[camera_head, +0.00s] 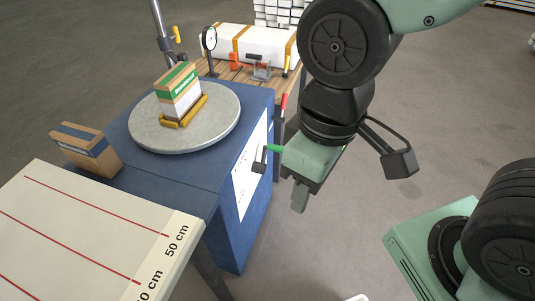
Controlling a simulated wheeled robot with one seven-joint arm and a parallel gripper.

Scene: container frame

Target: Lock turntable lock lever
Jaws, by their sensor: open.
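The turntable (184,116) is a round grey disc on top of a blue cabinet (238,215). A small lever with a black block (259,160) and a bright green end (274,148) sticks out at the cabinet's right side, in front of a white sheet. It looks like the lock lever, but its label is too small to read. My gripper (299,197) is open, points down and is just right of the lever. The green end meets the outline of my gripper; I cannot tell whether they touch. One finger shows clearly.
A carton (180,91) in a yellow holder stands on the disc. Another carton (86,149) sits left of it. A cream board with red lines (100,222) lies in front. A red-tipped black bar (283,110) stands behind the lever.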

